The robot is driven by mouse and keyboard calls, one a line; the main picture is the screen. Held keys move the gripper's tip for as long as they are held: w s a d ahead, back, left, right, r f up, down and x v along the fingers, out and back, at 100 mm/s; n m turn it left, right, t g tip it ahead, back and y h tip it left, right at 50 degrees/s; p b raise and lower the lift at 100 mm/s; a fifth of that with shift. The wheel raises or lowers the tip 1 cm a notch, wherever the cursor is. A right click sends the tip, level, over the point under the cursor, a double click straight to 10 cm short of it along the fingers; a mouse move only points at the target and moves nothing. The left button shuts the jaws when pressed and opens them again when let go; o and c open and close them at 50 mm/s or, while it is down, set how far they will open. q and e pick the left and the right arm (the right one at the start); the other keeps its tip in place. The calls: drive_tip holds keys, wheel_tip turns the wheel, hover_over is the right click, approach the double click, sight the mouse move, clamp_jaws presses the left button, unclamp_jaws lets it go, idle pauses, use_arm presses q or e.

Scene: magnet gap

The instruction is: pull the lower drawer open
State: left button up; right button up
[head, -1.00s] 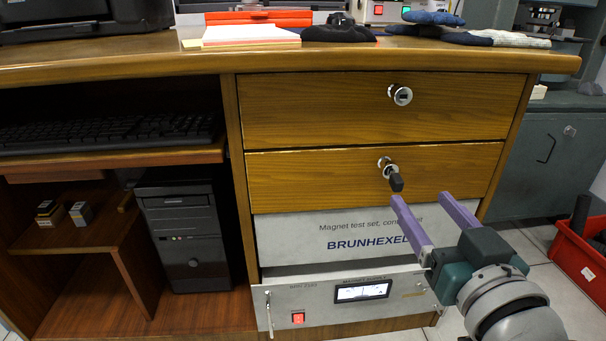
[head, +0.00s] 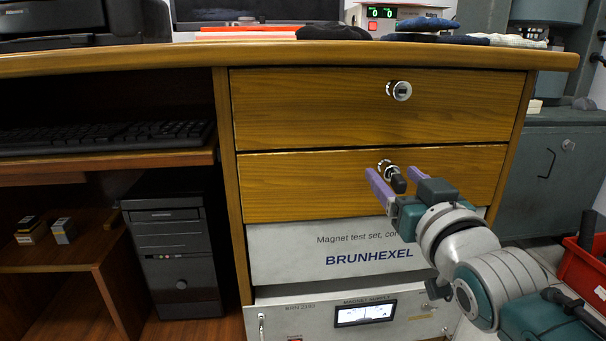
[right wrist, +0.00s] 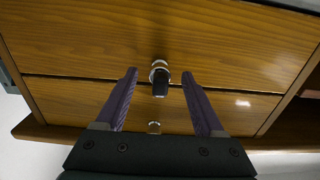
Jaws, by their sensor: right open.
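The lower drawer (head: 300,190) is a wooden front below the upper drawer (head: 300,110), and it looks shut. A lock (head: 386,166) with a black-headed key (head: 398,184) sticks out of it. My right gripper (head: 392,176) is open, its purple fingers on either side of the key. In the right wrist view, which looks upside down, the key (right wrist: 160,86) shows between and just beyond the fingertips (right wrist: 159,80), with a gap on each side. The lower drawer (right wrist: 70,45) fills the top of that view. My left gripper is not in view.
The desk top (head: 300,57) overhangs the drawers. Below the lower drawer are a grey Brunhexel box (head: 290,250) and a metered supply (head: 400,325). A computer tower (head: 175,250) stands left, a red bin (head: 580,268) right. The space before the drawer's left part is free.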

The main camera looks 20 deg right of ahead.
sight(404, 184)
drive_tip(key=shift+w, duration=0.2)
drive_tip(key=shift+c, duration=0.3)
clamp_jaws()
idle(0.8)
drive_tip(key=shift+s+a+r+p, duration=0.1)
drive_tip(key=shift+s+r+p, duration=0.05)
drive_tip(key=shift+s+p, duration=0.4)
drive_tip(key=shift+p+v, duration=0.9)
drive_tip(key=shift+v, duration=0.65)
drive_tip(key=shift+p+v, duration=0.6)
drive_tip(key=shift+v, duration=0.4)
drive_tip(key=shift+p+v, duration=0.55)
drive_tip(key=shift+v, duration=0.9)
